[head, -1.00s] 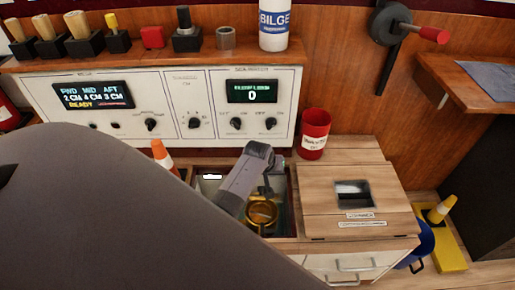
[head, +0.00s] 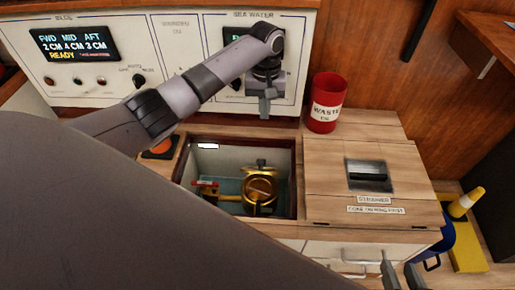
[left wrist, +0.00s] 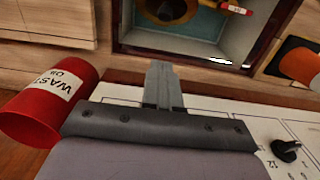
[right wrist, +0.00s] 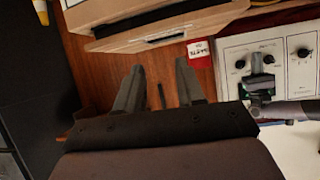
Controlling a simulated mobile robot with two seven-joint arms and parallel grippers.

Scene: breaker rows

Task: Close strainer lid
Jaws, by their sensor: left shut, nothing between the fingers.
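The round brass strainer (head: 260,188) sits in an open, lit square well in the wooden counter. A brass piece stands at its far edge; I cannot tell whether its lid is fully seated. The left wrist view shows part of the strainer (left wrist: 168,8) at its top edge. A wooden hatch board (head: 325,180) labelled STRAINER lies right of the well, with a dark recessed pull. My left gripper (head: 265,105) is shut and empty, above the far side of the well, apart from the strainer. My right gripper (head: 402,278) is open and empty at the bottom right, in front of the counter; it also shows in the right wrist view (right wrist: 160,80).
A red waste cup (head: 326,103) stands behind the hatch board. A red-handled valve (head: 205,190) is in the well, left of the strainer. The control panel (head: 100,60) rises behind the counter. A yellow post (head: 465,203) stands at the right.

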